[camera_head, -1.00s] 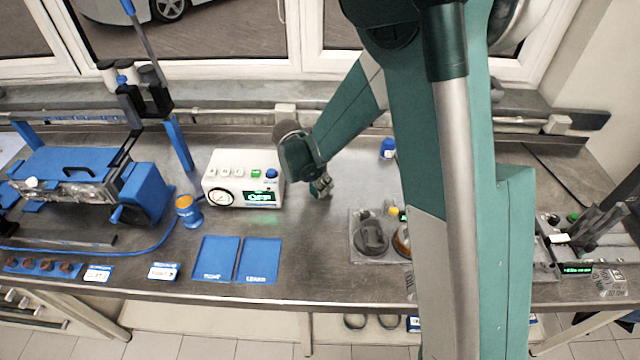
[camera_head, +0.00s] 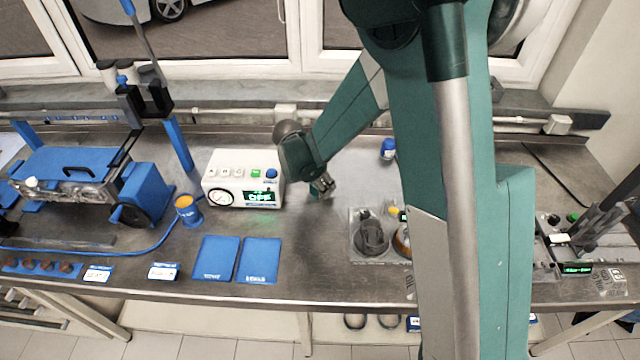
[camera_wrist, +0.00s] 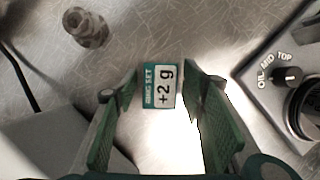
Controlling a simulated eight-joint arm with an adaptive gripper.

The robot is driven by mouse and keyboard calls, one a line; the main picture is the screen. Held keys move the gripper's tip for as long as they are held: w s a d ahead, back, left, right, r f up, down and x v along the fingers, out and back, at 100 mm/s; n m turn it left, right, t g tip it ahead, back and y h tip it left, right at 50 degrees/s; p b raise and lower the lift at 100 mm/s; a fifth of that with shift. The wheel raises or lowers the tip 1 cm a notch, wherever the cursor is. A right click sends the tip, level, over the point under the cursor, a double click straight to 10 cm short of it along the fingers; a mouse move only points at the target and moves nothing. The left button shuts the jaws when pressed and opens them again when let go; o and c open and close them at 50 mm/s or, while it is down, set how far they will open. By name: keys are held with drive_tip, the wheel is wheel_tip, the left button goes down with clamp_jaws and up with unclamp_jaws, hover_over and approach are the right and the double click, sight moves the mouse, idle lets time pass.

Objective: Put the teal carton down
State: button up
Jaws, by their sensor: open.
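The teal carton (camera_wrist: 160,87) shows in the wrist view as a small box with a white label reading "RING SET +2 g". It appears to rest on the metal bench between my gripper's fingertips. My gripper (camera_wrist: 165,92) is open, with green fingers to the left and right of the carton. A gap shows on the right side; on the left the finger is very close and I cannot tell if it touches. In the head view my gripper (camera_head: 322,187) is low over the bench, right of the white gauge box. The carton cannot be made out there.
The white gauge box (camera_head: 242,179) stands left of my gripper. Two blue mats (camera_head: 237,260) lie in front of it. A grey tray with round parts (camera_head: 370,240) is to the right. A metal fitting (camera_wrist: 88,28) and a knob panel (camera_wrist: 287,76) flank the carton.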

drive_tip(key=v, duration=1.2)
idle(0.9)
drive_tip(key=s+d+r+m+t+y, duration=0.1)
drive_tip(key=s+d+r+m, duration=0.45)
drive_tip(key=d+r, duration=0.2)
drive_tip(key=s+d+r+m+y, duration=0.1)
drive_tip(key=s+d+r+m, duration=0.45)
drive_tip(key=d, duration=0.35)
drive_tip(key=s+d+r+m+t, duration=0.1)
drive_tip(key=s+d+m, duration=0.5)
drive_tip(key=s+m, duration=0.2)
drive_tip(key=s+d+r+m+t+y, duration=0.1)
drive_tip(key=s+d+r+m+t, duration=0.1)
drive_tip(key=s+d+m, duration=0.3)
drive_tip(key=shift+s+d+m, duration=0.4)
drive_tip(key=shift+s+m, duration=1.1)
drive_tip(key=shift+s, duration=0.55)
drive_tip(key=shift+o, duration=0.5)
drive_tip(key=shift+r, duration=0.15)
